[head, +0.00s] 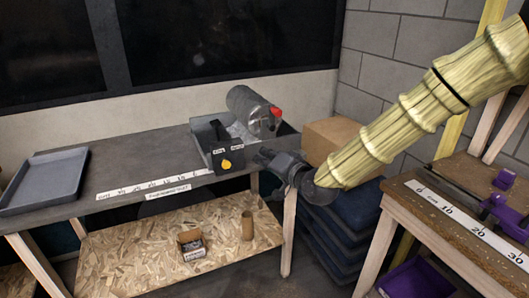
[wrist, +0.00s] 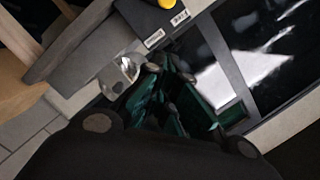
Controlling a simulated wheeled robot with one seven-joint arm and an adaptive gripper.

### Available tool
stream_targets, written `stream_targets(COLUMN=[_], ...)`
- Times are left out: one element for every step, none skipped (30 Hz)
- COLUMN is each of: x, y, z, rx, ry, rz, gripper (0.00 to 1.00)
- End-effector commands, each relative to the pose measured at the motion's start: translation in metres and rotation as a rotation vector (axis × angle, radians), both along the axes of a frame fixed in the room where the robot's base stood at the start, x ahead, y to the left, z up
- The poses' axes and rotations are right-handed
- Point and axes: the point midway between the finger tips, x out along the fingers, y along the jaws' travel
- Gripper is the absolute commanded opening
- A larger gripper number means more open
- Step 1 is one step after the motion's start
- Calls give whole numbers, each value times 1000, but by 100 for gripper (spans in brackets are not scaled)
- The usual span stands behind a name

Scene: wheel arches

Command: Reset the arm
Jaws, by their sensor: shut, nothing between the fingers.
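My arm comes in from the right of the head view, wrapped in a ribbed yellow sleeve. It reaches down and left to my dark gripper (head: 266,157). In the head view the fingertips are small and dark, so any contact with the bin or table is unclear.
A wooden bench (head: 440,215) stands at right. The table's middle is clear.

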Motion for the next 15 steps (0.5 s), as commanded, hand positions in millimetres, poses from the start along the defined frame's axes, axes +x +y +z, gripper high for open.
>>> stream_targets(x=[-1,-2,-5,-7,-11,-16,-21,-26,-35,-42,-49,-59,-68,-76,-88], y=[-1,-2,-4,-7,-9,-14,-18,-22,-28,-33,-38,-45,-50,-56,-63], z=[-5,-10,-19,-29,-40,-56,-71,-85,-106,-122,-137,-156,-171,-185,-203], rx=[-6,-12,-24,-36,-51,-74,-93,-116,-146,-170,-193,-224,-248,-272,-303], ry=[7,15,28,41,55,79,99,120,151,174,196,225,249,271,301], rz=[-1,-3,-5,-8,-10,-13,-17,-20,-22,-25,-28,-29,-30,-29,-29], gripper=[0,0,0,0,0,0,0,0,0,0,0,0,0,0,0])
